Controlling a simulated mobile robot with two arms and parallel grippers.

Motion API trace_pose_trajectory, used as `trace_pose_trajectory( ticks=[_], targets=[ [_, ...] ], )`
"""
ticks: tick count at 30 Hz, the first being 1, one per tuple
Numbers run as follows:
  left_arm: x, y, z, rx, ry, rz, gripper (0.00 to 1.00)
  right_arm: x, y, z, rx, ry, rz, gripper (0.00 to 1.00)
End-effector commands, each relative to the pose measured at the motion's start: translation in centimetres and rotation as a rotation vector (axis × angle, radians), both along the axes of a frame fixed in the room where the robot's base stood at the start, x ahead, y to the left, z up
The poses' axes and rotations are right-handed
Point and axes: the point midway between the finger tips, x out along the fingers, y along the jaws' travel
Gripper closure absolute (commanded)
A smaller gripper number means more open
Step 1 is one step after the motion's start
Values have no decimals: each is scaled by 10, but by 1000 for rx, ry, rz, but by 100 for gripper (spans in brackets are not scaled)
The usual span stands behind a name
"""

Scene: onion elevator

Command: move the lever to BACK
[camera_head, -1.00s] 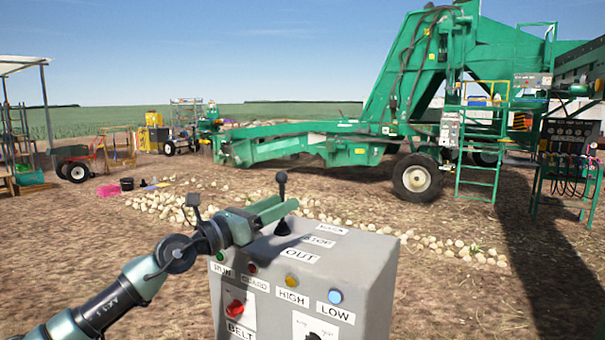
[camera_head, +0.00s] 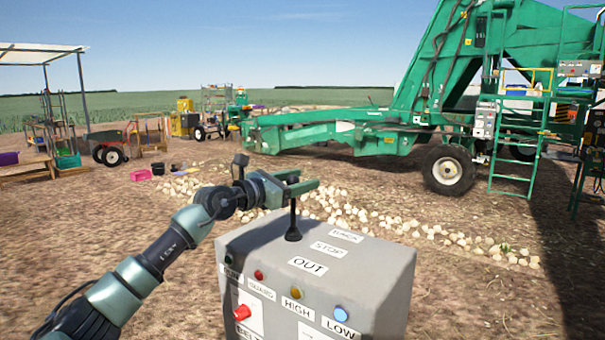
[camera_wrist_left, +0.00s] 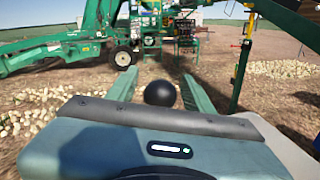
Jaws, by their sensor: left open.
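The grey control box (camera_head: 330,265) stands in front of me with labels BACK, STOP and OUT on its top. The black lever (camera_head: 293,225) rises from the top beside these labels. Its upper part is hidden behind my left gripper (camera_head: 305,183) in the head view. In the left wrist view the lever's round black knob (camera_wrist_left: 160,94) sits between the two green fingers of my left gripper (camera_wrist_left: 160,88). The fingers are open, with gaps on both sides of the knob. My right gripper is not in view.
The box front has coloured lamps, a red knob (camera_head: 242,312) and labels HIGH, LOW and BELT. Pale onions (camera_head: 370,222) lie on the ground behind it.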

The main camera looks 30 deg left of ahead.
Motion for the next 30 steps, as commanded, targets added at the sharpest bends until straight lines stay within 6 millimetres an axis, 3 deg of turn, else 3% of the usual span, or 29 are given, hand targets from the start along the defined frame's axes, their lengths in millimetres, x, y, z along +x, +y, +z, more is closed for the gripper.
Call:
trace_pose_trajectory(
  ticks=[4, 10, 11, 16, 30],
  targets=[
    [6, -2, 0, 1, 0, 0, 48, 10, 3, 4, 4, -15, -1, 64],
    [6, -2, -1, 2, -1, 0, 48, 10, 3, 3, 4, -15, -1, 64],
    [6, -2, -1, 2, -1, 0, 54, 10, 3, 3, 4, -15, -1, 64],
    [6, -2, 0, 1, 0, 0, 100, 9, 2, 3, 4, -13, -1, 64],
    [6, -2, 0, 1, 0, 0, 100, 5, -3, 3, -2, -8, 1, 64]
  ],
)
